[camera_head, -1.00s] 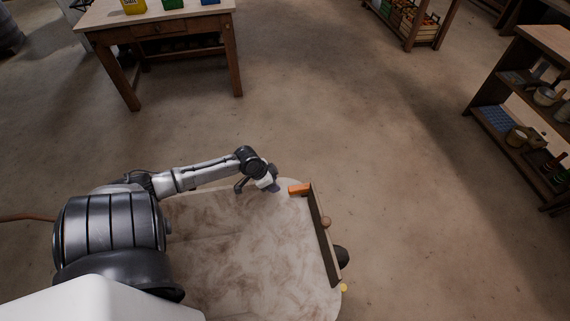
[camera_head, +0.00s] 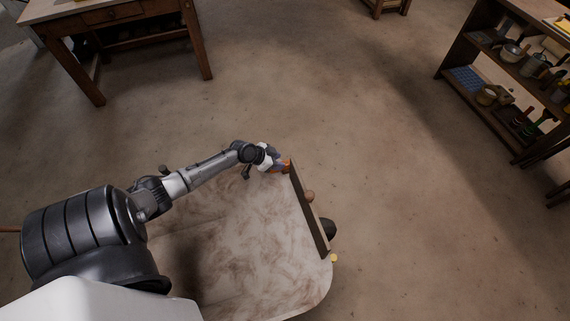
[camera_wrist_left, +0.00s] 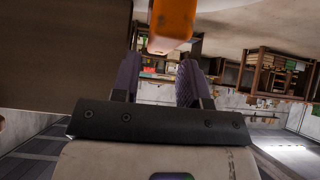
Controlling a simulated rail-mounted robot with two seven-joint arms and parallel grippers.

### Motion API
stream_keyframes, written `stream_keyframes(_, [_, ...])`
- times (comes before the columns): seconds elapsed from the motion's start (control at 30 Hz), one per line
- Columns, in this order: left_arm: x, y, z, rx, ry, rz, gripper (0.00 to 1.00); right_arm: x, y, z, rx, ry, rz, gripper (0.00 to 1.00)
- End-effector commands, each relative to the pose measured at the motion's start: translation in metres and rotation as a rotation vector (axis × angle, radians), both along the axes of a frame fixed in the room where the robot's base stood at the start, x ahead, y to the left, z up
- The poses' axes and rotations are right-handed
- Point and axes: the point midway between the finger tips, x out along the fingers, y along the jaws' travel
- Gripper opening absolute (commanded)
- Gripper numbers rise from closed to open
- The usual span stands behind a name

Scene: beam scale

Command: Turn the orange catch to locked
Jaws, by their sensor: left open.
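The orange catch (camera_head: 286,166) is at the far end of the dark wooden beam (camera_head: 309,208), on the scale's pale worn top (camera_head: 245,230). In the left wrist view the catch (camera_wrist_left: 173,22) hangs at the top centre, just beyond and above the fingertips. My left gripper (camera_head: 277,164) is right beside the catch and partly covers it in the head view. In the left wrist view its two dark fingers (camera_wrist_left: 160,78) are apart with nothing between them. Whether a finger touches the catch I cannot tell. My right gripper is not in view.
A round brown knob (camera_head: 309,197) sits on the beam's outer side, with a dark round part (camera_head: 328,229) and a small yellow piece (camera_head: 334,257) near its near end. A wooden table (camera_head: 110,14) and a shelf (camera_head: 470,76) stand apart beyond open floor.

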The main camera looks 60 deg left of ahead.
Motion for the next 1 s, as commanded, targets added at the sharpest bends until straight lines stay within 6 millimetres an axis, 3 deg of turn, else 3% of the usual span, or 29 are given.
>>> stream_keyframes(0.3, [0.026, -0.006, -0.027, -0.002, -0.001, 0.001, 0.4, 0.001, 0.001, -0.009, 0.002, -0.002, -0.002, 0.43])
stream_keyframes(0.77, [0.031, -0.008, -0.032, 0.0, 0.001, -0.001, 0.4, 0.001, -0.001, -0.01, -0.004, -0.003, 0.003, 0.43])
stream_keyframes(1.0, [0.031, -0.008, -0.032, -0.001, 0.001, 0.0, 0.2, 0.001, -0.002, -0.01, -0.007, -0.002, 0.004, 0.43])
